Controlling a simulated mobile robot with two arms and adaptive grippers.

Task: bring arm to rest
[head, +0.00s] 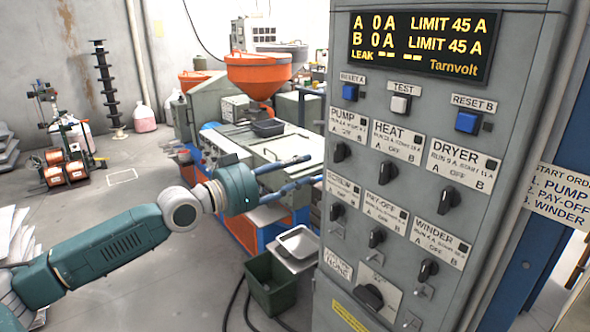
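My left arm comes in from the left, and its teal gripper (314,168) reaches toward the left edge of the grey control cabinet (330,245). Its two blue fingers are apart, with nothing visible between them. The lower fingertip meets the cabinet's edge in the picture; I cannot tell whether it touches it or passes behind it. My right gripper is not in view. Copper spools (76,171) sit in a small rack on the floor at the far left.
The cabinet has a lit display (420,35), blue buttons and several black knobs. Behind the gripper stands a machine with an orange hopper (258,70). A green bin (272,285) stands on the floor below.

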